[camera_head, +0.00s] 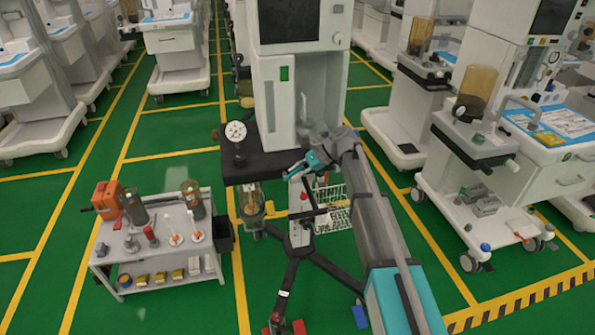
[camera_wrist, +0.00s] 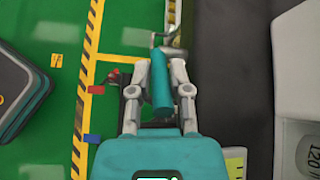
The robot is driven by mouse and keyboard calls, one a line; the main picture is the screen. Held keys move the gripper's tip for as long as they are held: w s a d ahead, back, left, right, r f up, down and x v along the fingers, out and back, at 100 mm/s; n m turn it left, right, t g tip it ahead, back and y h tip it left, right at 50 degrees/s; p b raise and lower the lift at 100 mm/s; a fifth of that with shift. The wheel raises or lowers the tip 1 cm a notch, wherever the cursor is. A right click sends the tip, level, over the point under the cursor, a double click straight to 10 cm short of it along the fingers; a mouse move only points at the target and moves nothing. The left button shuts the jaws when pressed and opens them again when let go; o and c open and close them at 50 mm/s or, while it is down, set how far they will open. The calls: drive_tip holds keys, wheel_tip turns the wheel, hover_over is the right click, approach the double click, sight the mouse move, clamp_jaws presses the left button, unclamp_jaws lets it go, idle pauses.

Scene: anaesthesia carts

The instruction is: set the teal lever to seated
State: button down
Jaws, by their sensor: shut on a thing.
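The teal lever (camera_wrist: 161,98) is a short teal cylinder between the two fingers of my gripper (camera_wrist: 159,72) in the wrist view. The fingers are closed on its sides. A grey curved metal piece (camera_wrist: 168,40) shows just beyond its far end. In the head view the teal lever (camera_head: 315,160) lies at the front of the central white machine (camera_head: 300,85), by the dark shelf (camera_head: 250,165). My gripper (camera_head: 328,146) is at the lever there, and my fingers partly hide it. The lever's mount and any seated mark cannot be made out.
A grey cart (camera_head: 150,287) with canisters and small parts stands at the left. White carts (camera_head: 490,165) stand at the right. Green floor with yellow lines is open between them.

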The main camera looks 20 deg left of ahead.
drive_tip(key=shift+s+d+r+p, duration=0.35)
drive_tip(key=shift+r+p, duration=0.1)
drive_tip(key=shift+r, duration=0.15)
drive_tip(key=s+d+r+n+t+h+p, duration=0.1)
drive_tip(key=s+d+r+n+h+p, duration=0.2)
drive_tip(key=d, duration=1.1)
drive_tip(key=s+d+r+n+t+h+p, duration=0.2)
drive_tip(key=s+d+r+p, duration=0.6)
drive_tip(key=p, duration=0.8)
drive_tip(key=s+d+r+n+t+h+p, duration=0.1)
drive_tip(key=s+d+r+n+h+p, duration=0.3)
drive_tip(key=d+r+p, duration=0.6)
drive_tip(key=shift+s+d+r+t+h, duration=0.5)
drive_tip(key=shift+s+d, duration=0.6)
drive_tip(key=shift+d, duration=3.7)
drive_tip(key=shift+r, duration=0.1)
drive_tip(key=shift+a, duration=0.1)
